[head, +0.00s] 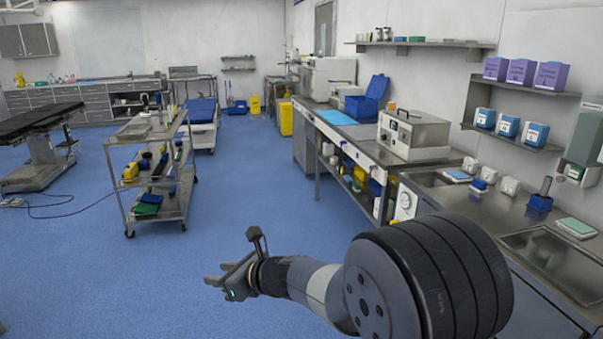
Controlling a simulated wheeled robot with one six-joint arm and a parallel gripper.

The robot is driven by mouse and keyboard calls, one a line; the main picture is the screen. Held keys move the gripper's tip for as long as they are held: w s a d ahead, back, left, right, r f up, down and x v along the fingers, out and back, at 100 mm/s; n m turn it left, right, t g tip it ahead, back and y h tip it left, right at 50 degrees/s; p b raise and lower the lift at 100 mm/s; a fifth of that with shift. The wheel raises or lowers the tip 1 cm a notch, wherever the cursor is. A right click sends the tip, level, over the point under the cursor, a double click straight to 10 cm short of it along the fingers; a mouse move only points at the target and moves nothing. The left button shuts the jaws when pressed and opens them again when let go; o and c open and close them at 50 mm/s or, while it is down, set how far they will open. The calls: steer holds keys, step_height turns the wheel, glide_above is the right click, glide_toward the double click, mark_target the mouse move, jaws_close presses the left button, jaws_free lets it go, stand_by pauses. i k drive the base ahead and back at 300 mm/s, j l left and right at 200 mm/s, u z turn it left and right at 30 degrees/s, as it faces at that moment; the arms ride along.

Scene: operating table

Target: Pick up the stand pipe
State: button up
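A dark grey upright pipe (546,186) stands in a blue base (540,202) on the steel counter at the right; it may be the stand pipe, but I cannot be sure at this size. My gripper (213,274) is at the lower middle, over the blue floor and pointing left. Its two fingers look apart, with nothing visible between them. It is far to the left of the pipe, with my arm between them in the picture.
The steel counter (440,180) runs along the right wall, with a sink (550,252), a metal box unit (412,135) and small white bottles. A steel trolley (140,140) and an operating table (40,122) stand at the left. The blue floor between is clear.

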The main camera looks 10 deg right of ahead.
mark_target(548, 182)
steer(key=i+z, duration=0.4)
steer(key=i+j+z, duration=0.25)
steer(key=i+z, duration=0.15)
steer(key=i, duration=0.15)
steer(key=i+j+z, duration=0.4)
steer(key=i+z, duration=0.25)
steer(key=z, duration=0.2)
steer(key=i+j+z, duration=0.2)
steer(key=z, duration=0.3)
steer(key=i+j+z, duration=0.25)
steer(key=z, duration=0.2)
steer(key=i+j+z, duration=0.15)
steer(key=j+z, duration=0.15)
steer(key=z, duration=0.2)
steer(key=i+j+z, duration=0.15)
steer(key=j+z, duration=0.55)
steer(key=i+j+z, duration=0.1)
steer(key=j+z, duration=0.25)
steer(key=j, duration=0.1)
